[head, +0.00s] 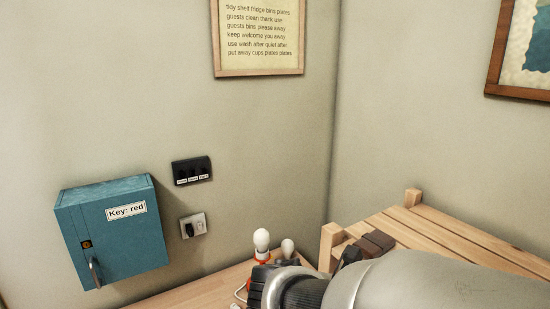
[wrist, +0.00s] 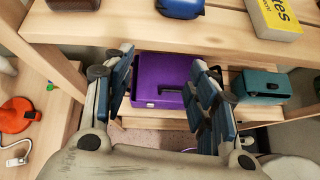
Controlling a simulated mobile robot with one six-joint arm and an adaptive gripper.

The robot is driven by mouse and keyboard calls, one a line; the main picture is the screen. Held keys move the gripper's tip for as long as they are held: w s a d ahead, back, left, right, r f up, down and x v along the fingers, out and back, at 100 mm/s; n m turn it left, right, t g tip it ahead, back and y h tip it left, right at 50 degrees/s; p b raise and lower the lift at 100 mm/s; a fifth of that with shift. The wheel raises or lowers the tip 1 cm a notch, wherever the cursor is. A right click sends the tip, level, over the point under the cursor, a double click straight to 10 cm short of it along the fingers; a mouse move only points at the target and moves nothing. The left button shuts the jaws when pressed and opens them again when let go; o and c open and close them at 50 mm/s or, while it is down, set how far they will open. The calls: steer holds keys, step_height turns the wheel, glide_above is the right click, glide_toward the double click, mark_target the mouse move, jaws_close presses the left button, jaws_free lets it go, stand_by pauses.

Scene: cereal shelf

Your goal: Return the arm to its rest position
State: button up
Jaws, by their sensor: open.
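My gripper (wrist: 161,60) is open in the wrist view, with its two jointed fingers spread apart. It holds nothing. The fingers point toward a wooden shelf (wrist: 130,28). A purple box (wrist: 162,88) with a handle shows between them on a lower level, and I cannot tell how far it is from the fingertips. In the head view my grey arm reaches in from the lower right, over the front of a slatted wooden shelf (head: 450,236). I cannot make out the fingers there.
A teal case (wrist: 262,86) sits right of the purple box. A yellow box (wrist: 275,16) and a blue item (wrist: 180,8) are on the upper board. An orange lamp base (wrist: 17,115) is at left. A teal key box (head: 112,235) hangs on the wall; a light bulb (head: 261,240) stands nearby.

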steer(key=s+d+m+g+y, duration=0.25)
steer(key=s+m+y, duration=0.25)
steer(key=s+m, duration=0.7)
steer(key=s+a+m+t+y, duration=0.1)
steer(key=s+a+m+y, duration=0.3)
steer(key=m, duration=0.6)
steer(key=shift+s+a+m+t+y, duration=0.35)
steer(key=shift+s+a, duration=0.15)
steer(key=shift+a, duration=0.75)
